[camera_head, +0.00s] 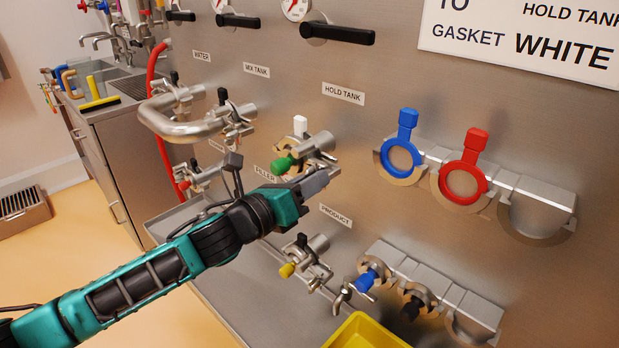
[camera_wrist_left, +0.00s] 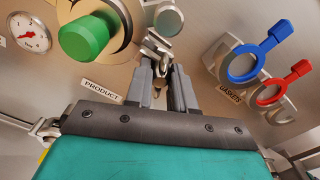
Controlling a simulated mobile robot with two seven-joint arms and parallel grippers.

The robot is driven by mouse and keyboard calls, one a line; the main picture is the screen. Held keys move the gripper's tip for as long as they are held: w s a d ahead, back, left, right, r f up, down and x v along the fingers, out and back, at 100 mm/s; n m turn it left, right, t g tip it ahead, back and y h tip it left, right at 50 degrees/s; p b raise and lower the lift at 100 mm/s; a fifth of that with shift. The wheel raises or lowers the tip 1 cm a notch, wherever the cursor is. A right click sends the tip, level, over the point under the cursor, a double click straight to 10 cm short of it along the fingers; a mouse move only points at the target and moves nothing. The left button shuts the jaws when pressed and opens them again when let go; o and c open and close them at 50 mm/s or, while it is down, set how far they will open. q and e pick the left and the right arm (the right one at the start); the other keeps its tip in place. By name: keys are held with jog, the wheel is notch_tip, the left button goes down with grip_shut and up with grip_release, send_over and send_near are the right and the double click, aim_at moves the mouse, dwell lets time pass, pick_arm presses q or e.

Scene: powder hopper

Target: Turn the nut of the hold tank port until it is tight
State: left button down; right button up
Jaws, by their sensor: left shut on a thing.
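The hold tank port (camera_head: 318,144) sticks out of the steel panel below the HOLD TANK label (camera_head: 343,93). It has a clamp around it, a white tab (camera_head: 300,125) standing up and a green cap (camera_head: 282,165). The green cap also shows large in the left wrist view (camera_wrist_left: 84,38). My left gripper (camera_head: 326,174) is at the lower right side of this clamp. In the left wrist view its fingers (camera_wrist_left: 166,72) are close together on the small metal nut (camera_wrist_left: 158,46), beside the green cap. The fingers hide part of the nut. My right gripper is not in view.
Left of the port are a curved steel pipe (camera_head: 185,128) and a red hose (camera_head: 153,95). Blue (camera_head: 400,158) and red (camera_head: 462,182) gaskets hang on the right. Below are the yellow-capped product port (camera_head: 288,270), a clamp rack (camera_head: 435,290) and a yellow bin (camera_head: 365,332).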

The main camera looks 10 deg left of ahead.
pick_arm(q)
jog(key=m, duration=0.2)
jog(key=shift+r+m, duration=0.15)
jog(key=shift+m, duration=0.25)
jog(key=shift+r+m+p, duration=0.15)
jog(key=shift+m+p, duration=0.45)
jog(key=shift+m, duration=0.5)
jog(key=c, duration=1.2)
grip_release()
jog(key=shift+w, duration=0.1)
jog(key=shift+a, duration=0.1)
